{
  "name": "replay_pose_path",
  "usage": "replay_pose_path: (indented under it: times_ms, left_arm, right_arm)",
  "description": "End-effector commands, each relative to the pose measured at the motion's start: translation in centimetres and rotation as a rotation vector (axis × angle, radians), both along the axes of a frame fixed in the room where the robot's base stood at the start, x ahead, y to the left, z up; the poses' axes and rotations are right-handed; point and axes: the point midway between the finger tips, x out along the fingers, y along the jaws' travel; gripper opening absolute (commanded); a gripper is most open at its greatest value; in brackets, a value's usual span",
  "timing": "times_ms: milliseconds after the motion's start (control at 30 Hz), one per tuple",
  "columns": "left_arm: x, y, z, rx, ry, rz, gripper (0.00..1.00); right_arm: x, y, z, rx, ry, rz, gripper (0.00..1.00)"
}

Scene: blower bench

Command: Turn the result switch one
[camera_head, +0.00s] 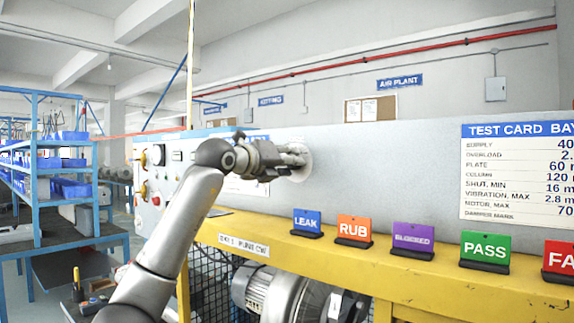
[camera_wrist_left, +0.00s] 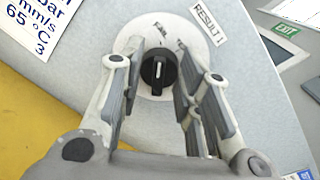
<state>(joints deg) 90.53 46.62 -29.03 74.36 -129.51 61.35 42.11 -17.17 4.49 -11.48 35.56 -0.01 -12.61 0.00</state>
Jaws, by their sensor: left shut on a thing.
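The result switch one is a black round knob (camera_wrist_left: 158,70) with a white mark on a white round plate (camera_wrist_left: 137,42). A RESULT 1 label (camera_wrist_left: 208,25) is beside it in the left wrist view. The knob's white mark points roughly up in that view, and the small lettering on the plate is hard to read. My left gripper (camera_head: 296,160) is at the grey panel, shut on the knob, with a finger on either side of it. In the head view the gripper hides the knob; only the plate's edge (camera_head: 306,173) shows. My right gripper is not in view.
A yellow ledge (camera_head: 400,273) below the panel carries several coloured cards, among them LEAK (camera_head: 307,220) and RUB (camera_head: 354,228). A test card (camera_head: 515,170) is on the panel at right. A motor (camera_head: 280,295) sits under the ledge. Blue shelves (camera_head: 36,180) stand at left.

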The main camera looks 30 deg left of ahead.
Motion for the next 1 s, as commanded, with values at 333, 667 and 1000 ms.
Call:
replay_pose_path:
  times_ms: [333, 667, 1000]
  left_arm:
    - [-0.03, 0.05, 0.13, -0.078, 0.003, 0.0, 0.08]
    - [-0.04, 0.05, 0.15, -0.082, 0.003, 0.0, 0.08]
    - [-0.02, 0.04, 0.09, -0.08, 0.004, 0.0, 0.53]
  right_arm:
    - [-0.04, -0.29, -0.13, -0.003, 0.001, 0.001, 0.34]
    - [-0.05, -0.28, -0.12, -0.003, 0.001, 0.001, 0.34]
    - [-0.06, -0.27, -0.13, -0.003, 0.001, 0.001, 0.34]
